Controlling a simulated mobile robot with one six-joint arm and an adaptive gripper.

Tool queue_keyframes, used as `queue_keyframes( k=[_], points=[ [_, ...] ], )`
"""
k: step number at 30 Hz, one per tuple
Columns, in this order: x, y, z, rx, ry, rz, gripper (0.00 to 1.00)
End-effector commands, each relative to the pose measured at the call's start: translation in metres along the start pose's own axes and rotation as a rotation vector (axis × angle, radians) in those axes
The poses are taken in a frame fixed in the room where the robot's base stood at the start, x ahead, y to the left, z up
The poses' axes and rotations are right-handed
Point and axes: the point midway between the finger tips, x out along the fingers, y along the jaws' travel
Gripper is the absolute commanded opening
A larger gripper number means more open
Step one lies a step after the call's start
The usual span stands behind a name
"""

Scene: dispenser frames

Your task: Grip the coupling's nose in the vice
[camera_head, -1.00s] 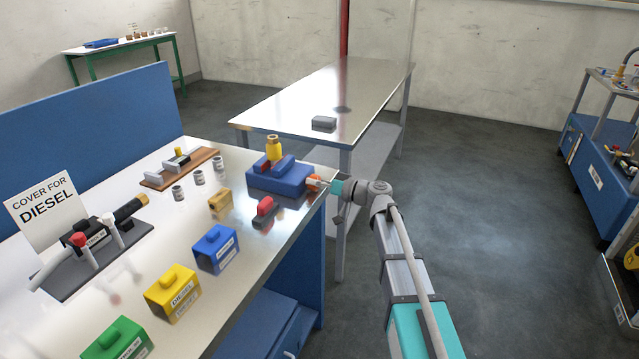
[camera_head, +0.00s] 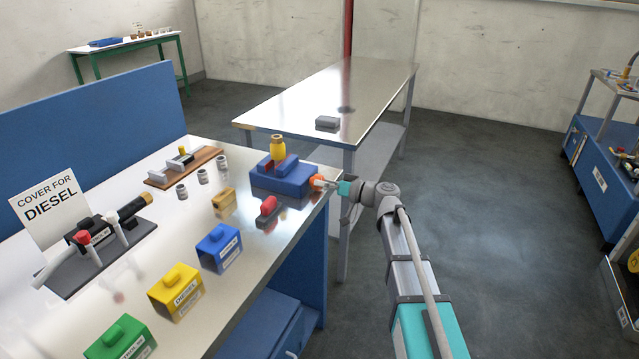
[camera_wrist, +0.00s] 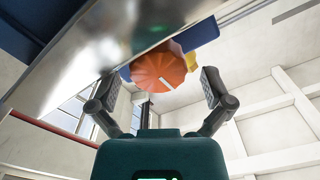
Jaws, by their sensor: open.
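The blue vice (camera_head: 296,178) stands at the right end of the steel bench. The yellow coupling (camera_head: 278,147) stands upright at its jaws, with its lower end hidden, so I cannot tell how firmly it is held. The vice's orange handle knob (camera_head: 317,181) faces my arm. My gripper (camera_head: 326,184) is open at the knob. In the wrist view the knob (camera_wrist: 158,70) lies ahead, between and beyond the open fingers of my gripper (camera_wrist: 160,88), apparently apart from them. A bit of the yellow coupling (camera_wrist: 190,61) shows behind it.
A red-handled block (camera_head: 267,209) and a small yellow block (camera_head: 224,198) lie near the vice. Blue (camera_head: 218,250), yellow (camera_head: 176,292) and green (camera_head: 120,340) covers line the bench front. A steel table (camera_head: 370,88) stands behind.

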Motion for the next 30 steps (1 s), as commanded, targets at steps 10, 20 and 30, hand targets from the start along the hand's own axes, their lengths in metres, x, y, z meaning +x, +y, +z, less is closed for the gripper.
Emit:
queue_keyframes(
  k=[10, 20, 30],
  points=[
    [-0.05, -0.002, 0.001, 0.0, 0.001, 0.001, 1.0],
    [-0.095, -0.002, 0.001, 0.0, 0.0, 0.001, 1.0],
    [-0.109, -0.003, 0.002, 0.0, -0.001, -0.001, 1.0]
  ],
)
